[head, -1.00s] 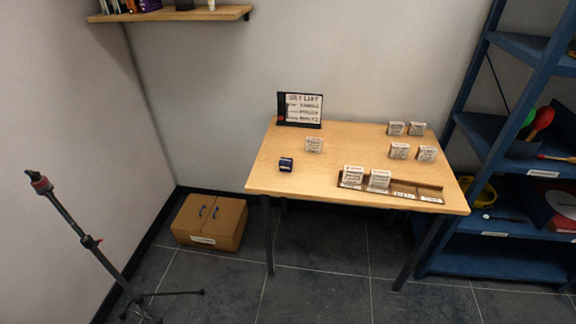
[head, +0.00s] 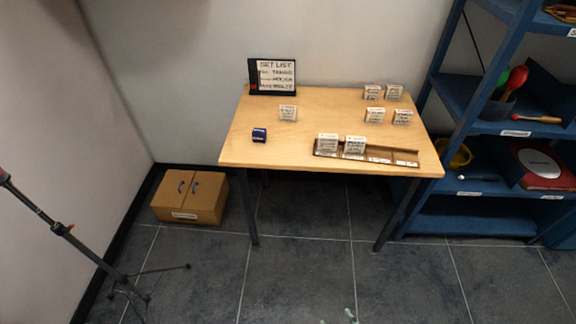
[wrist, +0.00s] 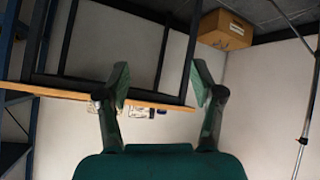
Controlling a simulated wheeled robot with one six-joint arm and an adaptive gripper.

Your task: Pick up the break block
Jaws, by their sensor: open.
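Several small white lettered blocks stand on the wooden table in the head view; their lettering is too small to read, so I cannot tell which is the break block. One stands alone at left (head: 288,113), several stand at the right (head: 374,115), and two stand in the brown slotted rack, the left one (head: 327,145) and the right one (head: 355,146). A dark blue block (head: 259,135) lies near the table's left edge. My gripper (wrist: 160,84) is open and empty in the wrist view, well away from the blocks; its tips barely show at the bottom of the head view.
A sign headed SET LIST (head: 272,76) stands at the table's back left. The rack (head: 392,155) has free slots at right. A blue shelf (head: 470,220) stands right of the table (head: 225,150). A cardboard box (head: 190,197) and a tripod (head: 62,229) are at left.

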